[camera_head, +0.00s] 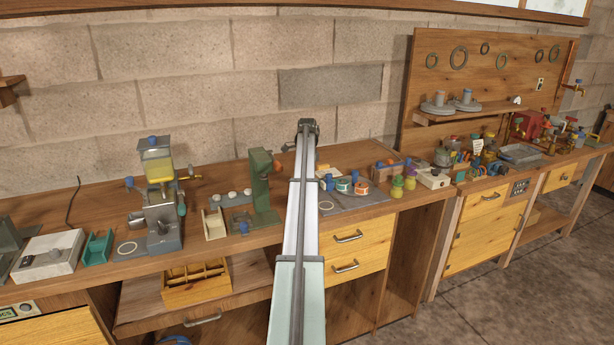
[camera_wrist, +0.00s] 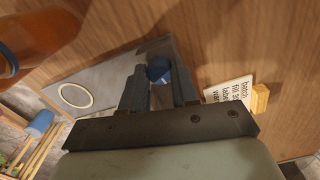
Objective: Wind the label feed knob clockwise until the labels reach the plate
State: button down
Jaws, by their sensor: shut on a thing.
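In the wrist view, a small blue knob (camera_wrist: 158,68) sits between the two dark fingers of my gripper (camera_wrist: 161,78), which is shut on it. The fingers cover the knob's sides, and no mark on it shows how far it is turned. A grey plate (camera_wrist: 105,78) lies beside the knob, with a pale ring (camera_wrist: 75,95) on it. I cannot make out a label strip or where its end lies.
A printed card (camera_wrist: 228,91) with a yellow block (camera_wrist: 260,98) is right of the fingers. An orange-brown rounded thing (camera_wrist: 38,28) is close at upper left. In the head view, a green press (camera_head: 262,187) stands left of my arm, and small rolls (camera_head: 361,187) lie right of it.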

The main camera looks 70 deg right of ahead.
jog(key=shift+m, duration=0.4)
jog(key=c, duration=0.8)
grip_release()
jog(key=shift+c, duration=0.2)
jog(key=shift+r, duration=0.1)
notch_tip(320, 180, up, 14)
jog(key=shift+f, duration=0.2)
